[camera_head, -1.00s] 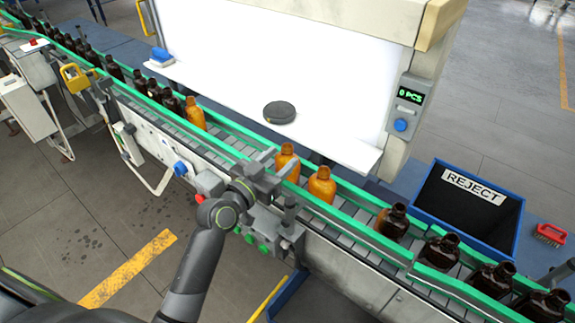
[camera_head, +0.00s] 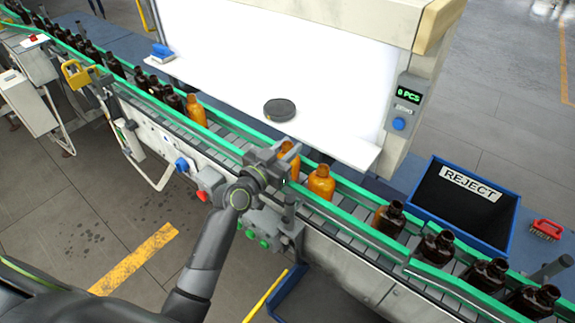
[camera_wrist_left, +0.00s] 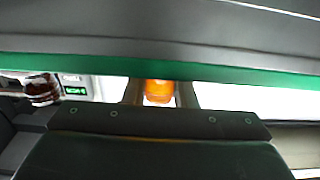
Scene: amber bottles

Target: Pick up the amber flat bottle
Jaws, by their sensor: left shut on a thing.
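An amber bottle (camera_head: 289,162) stands on the conveyor, partly hidden behind my left gripper (camera_head: 284,162). My left gripper is shut on this bottle, with a finger on each side of it. A second amber bottle (camera_head: 321,182) stands just to the right, and a third (camera_head: 196,110) stands farther left on the belt. My right gripper is out of view.
Green guide rails (camera_head: 237,125) line the conveyor. Dark brown bottles (camera_head: 437,246) stand farther along it at both ends. A blue reject bin (camera_head: 437,222) is at the right. A white lit panel with a ledge holding a dark round disc (camera_head: 279,110) stands behind the belt.

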